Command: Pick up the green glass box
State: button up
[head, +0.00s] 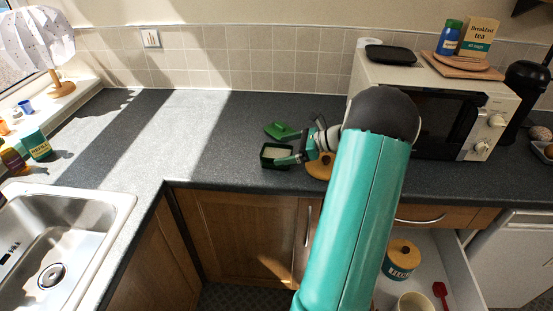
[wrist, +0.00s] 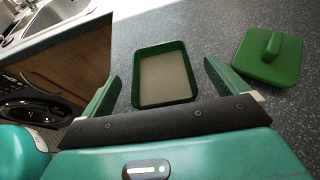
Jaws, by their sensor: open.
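The green glass box (head: 266,163) stands open on the dark grey counter, near its front edge, left of the microwave. In the wrist view the box (wrist: 137,76) has a green rim and a pale inside. Its green lid (wrist: 268,60) with a bar handle lies apart on the counter to the right; in the head view the lid (head: 281,130) is behind the box. My gripper (wrist: 161,72) is open and empty, one finger to each side of the box. I cannot tell how high the fingers are above the counter. In the head view my gripper (head: 290,159) is over the box's right side.
A yellow-orange thing (head: 320,170) is right of the box, partly hidden by my arm. The microwave (head: 435,123) stands further right. An open drawer (head: 460,275) is below. The sink (head: 60,240) is left. The counter left of the box is clear.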

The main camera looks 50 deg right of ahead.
aim_at(263, 154)
jog(key=x, duration=0.3)
jog(key=shift+w+a+f, duration=0.1)
jog(key=shift+w+f, duration=0.1)
jog(key=shift+f, duration=0.1)
jog(key=c, duration=1.2)
